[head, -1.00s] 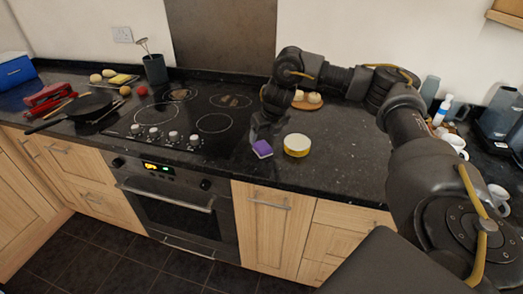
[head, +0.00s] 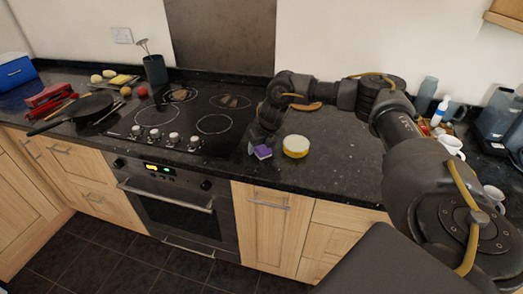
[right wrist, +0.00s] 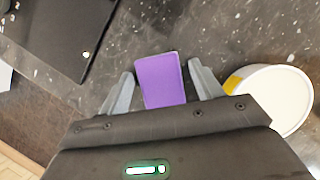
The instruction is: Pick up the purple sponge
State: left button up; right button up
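The purple sponge (head: 263,152) lies on the dark granite counter, right of the hob and near the front edge. My right gripper (head: 257,146) is down at the sponge in the head view and hides part of it. In the right wrist view the sponge (right wrist: 161,80) sits between the two grey fingers of the open right gripper (right wrist: 160,86). A narrow gap shows on each side of it, so the fingers do not appear to touch it. My left gripper is not in view.
A round white-topped tub with a yellow side (head: 296,146) stands close to the right of the sponge; in the wrist view it (right wrist: 273,98) is beside the right finger. The black hob (head: 195,112) is to the left. Bare counter (head: 345,160) lies to the right.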

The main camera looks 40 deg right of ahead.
aim_at(261, 148)
jog(key=c, duration=0.9)
jog(key=shift+r, duration=0.2)
jog(key=r, duration=0.1)
jog(key=r+b, duration=0.1)
jog(key=r, duration=0.1)
jog(key=shift+s+a+r+b, duration=0.2)
jog(key=shift+a+b, duration=0.05)
jog(key=shift+b, duration=0.05)
jog(key=s+a+r, duration=0.2)
jog(key=s+r, duration=0.1)
jog(key=s+a+r+p, duration=0.1)
jog(key=s+a+r, duration=0.2)
jog(key=s, duration=0.1)
jog(key=s+a+r, duration=0.3)
jog(key=shift+s+r+p, duration=0.15)
jog(key=shift+s+p, duration=0.2)
jog(key=shift+s, duration=0.05)
